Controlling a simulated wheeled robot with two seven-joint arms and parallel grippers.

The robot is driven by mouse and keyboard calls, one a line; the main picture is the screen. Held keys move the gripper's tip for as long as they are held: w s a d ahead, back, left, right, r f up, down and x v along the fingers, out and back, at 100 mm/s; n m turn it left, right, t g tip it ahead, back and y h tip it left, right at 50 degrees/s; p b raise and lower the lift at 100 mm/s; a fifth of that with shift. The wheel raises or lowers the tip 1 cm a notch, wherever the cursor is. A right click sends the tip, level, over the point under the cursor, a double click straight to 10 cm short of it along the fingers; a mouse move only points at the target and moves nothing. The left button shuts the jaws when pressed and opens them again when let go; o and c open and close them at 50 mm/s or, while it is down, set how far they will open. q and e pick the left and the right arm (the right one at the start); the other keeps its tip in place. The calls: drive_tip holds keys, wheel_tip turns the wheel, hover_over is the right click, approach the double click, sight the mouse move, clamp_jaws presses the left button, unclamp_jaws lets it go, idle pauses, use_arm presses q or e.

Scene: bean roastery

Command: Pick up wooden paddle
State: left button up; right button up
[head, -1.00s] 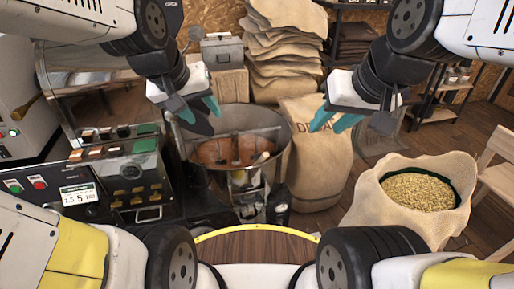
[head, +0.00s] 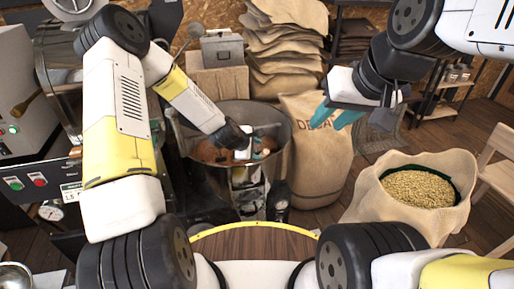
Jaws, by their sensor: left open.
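I cannot make out a wooden paddle for certain. The round metal cooling bin (head: 284,128) stands in the middle of the head view, with a reddish-brown floor inside. My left gripper (head: 261,153) reaches down into this bin, teal fingers low near its centre. It is open, and its wrist and body hide part of the bin's inside. My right gripper (head: 338,115) hangs open and empty in front of the upright burlap sack, with its teal fingers apart.
A burlap sack (head: 322,165) stands right of the bin. An open sack of pale beans (head: 415,190) sits further right, beside a wooden chair (head: 492,170). Stacked sacks (head: 287,50) and a metal box (head: 223,47) are behind.

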use_arm(q)
drive_tip(key=shift+w+d+f+n, duration=0.1)
drive_tip(key=shift+d+f+n, duration=0.1)
drive_tip(key=shift+f, duration=0.2)
drive_tip(key=shift+w+d+f+n, duration=0.1)
drive_tip(key=shift+f+n, duration=0.1)
drive_tip(key=shift+f, duration=0.2)
drive_tip(key=x, duration=0.7)
drive_tip(key=shift+w+a+f, duration=0.2)
clamp_jaws()
